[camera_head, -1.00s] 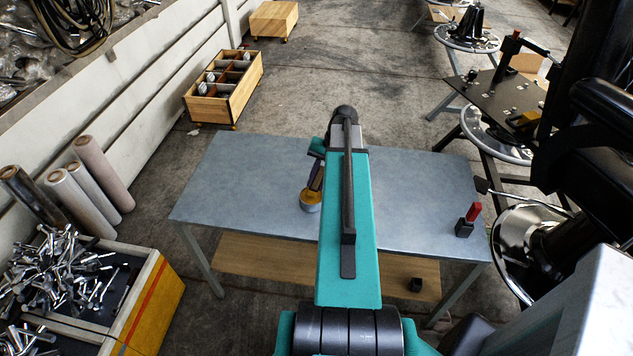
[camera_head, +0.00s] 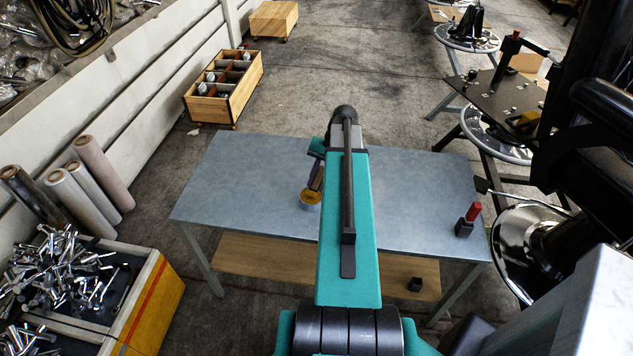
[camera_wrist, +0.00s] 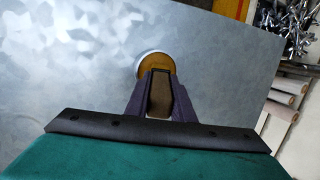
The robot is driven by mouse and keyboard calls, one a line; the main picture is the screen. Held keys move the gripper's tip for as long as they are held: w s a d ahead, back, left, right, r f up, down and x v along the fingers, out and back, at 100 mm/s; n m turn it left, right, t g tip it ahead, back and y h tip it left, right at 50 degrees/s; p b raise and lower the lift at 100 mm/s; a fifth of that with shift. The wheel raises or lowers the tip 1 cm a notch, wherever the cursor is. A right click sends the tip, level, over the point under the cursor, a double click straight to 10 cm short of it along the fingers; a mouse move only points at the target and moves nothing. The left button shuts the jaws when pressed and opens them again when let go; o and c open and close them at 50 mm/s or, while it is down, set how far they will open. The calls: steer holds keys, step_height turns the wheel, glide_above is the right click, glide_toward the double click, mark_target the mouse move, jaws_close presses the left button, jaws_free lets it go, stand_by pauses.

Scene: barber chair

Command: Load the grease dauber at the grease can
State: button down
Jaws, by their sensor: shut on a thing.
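The grease can (camera_head: 308,207) is a small round pale can with amber grease at its top, standing on the blue-grey table (camera_head: 250,170). In the wrist view the can (camera_wrist: 141,65) shows as a pale rim around amber, just beyond my fingertips. My gripper (camera_head: 314,186) has purple fingers and points down over the can. In the wrist view my gripper (camera_wrist: 160,85) is shut on a brownish block, which I take as the handle of the grease dauber (camera_wrist: 160,98). The dauber's lower end is hidden, so I cannot tell whether it touches the grease.
A black block with a red top (camera_head: 467,220) stands at the table's right end, near the chrome chair base (camera_head: 520,240). The tabletop around the can is otherwise clear. A bin of metal parts (camera_head: 130,300) is at lower left.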

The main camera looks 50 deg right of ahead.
steer(key=shift+r+p, duration=2.2)
steer(key=shift+r, duration=1.25)
steer(key=shift+w, duration=0.1)
steer(key=shift+w+a, duration=0.3)
steer(key=shift+w, duration=0.1)
steer(key=w+a+r+b, duration=0.2)
steer(key=w+a, duration=0.5)
steer(key=a, duration=0.6)
steer(key=w+a+r+b, duration=0.2)
steer(key=w+a+b, duration=0.2)
steer(key=a, duration=1)
steer(key=w+a+r+n+b, duration=0.1)
steer(key=w+a+r+b, duration=0.1)
steer(key=w+a, duration=0.8)
steer(key=a+b, duration=0.1)
steer(key=a, duration=0.3)
steer(key=shift+a+r, duration=0.15)
steer(key=shift+r, duration=0.25)
